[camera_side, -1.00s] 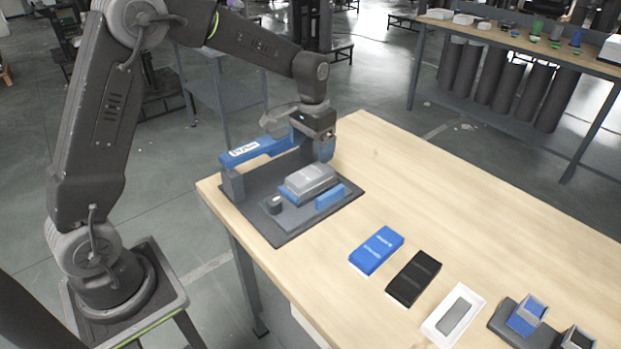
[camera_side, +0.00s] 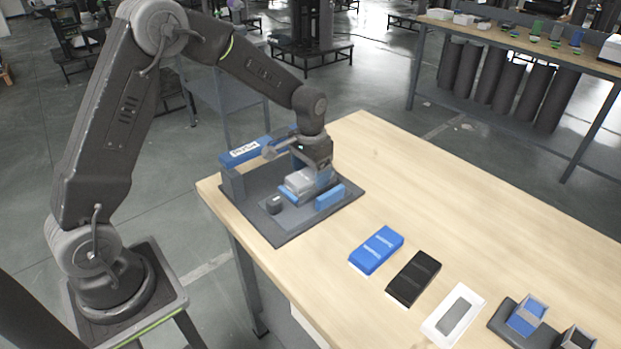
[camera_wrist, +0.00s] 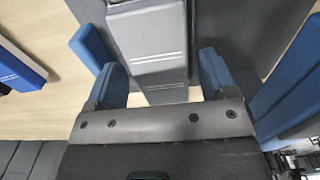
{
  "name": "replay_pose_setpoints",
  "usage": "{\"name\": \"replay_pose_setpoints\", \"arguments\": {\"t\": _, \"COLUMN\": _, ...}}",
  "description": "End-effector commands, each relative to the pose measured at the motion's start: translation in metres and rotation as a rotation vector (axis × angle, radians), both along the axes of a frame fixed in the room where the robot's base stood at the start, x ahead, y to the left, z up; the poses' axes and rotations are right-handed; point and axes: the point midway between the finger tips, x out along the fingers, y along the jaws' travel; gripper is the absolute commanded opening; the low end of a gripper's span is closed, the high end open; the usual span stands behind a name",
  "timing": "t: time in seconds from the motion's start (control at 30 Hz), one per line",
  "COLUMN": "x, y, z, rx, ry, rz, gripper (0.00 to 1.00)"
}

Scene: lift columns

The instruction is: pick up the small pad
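A light grey block (camera_side: 299,181), the likely small pad, sits on a blue base in the dark fixture on the table. In the wrist view the grey block (camera_wrist: 155,45) runs between my two blue fingers. My gripper (camera_side: 318,180) is low over the right end of the block and hides part of it. In the wrist view my gripper (camera_wrist: 165,78) is open, one finger on each side of the block, with narrow gaps showing. A flat grey pad (camera_side: 459,316) also lies in a white tray (camera_side: 433,330) at the front right.
A blue labelled bar (camera_side: 245,152) stands behind the block, and a blue block (camera_side: 330,197) stands in front. A dark round knob (camera_side: 273,204) is at left. A blue pad (camera_side: 376,250), a black pad (camera_side: 413,278) and small holders (camera_side: 525,318) line the front. The table's right side is clear.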

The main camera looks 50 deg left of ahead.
Motion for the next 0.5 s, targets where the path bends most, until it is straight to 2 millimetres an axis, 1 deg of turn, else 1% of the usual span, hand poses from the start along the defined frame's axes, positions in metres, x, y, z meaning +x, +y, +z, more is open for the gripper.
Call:
{"name": "replay_pose_setpoints", "arguments": {"t": 0.03, "x": 0.0001, "y": 0.0000, "z": 0.0002, "rx": 0.000, "ry": 0.000, "rz": 0.000, "gripper": 0.73}}
{"name": "replay_pose_setpoints", "arguments": {"t": 0.07, "x": 0.0001, "y": 0.0000, "z": 0.0003, "rx": 0.000, "ry": 0.000, "rz": 0.000, "gripper": 0.70}}
{"name": "replay_pose_setpoints", "arguments": {"t": 0.5, "x": 0.0001, "y": 0.0000, "z": 0.0006, "rx": 0.000, "ry": 0.000, "rz": 0.000, "gripper": 0.28}}
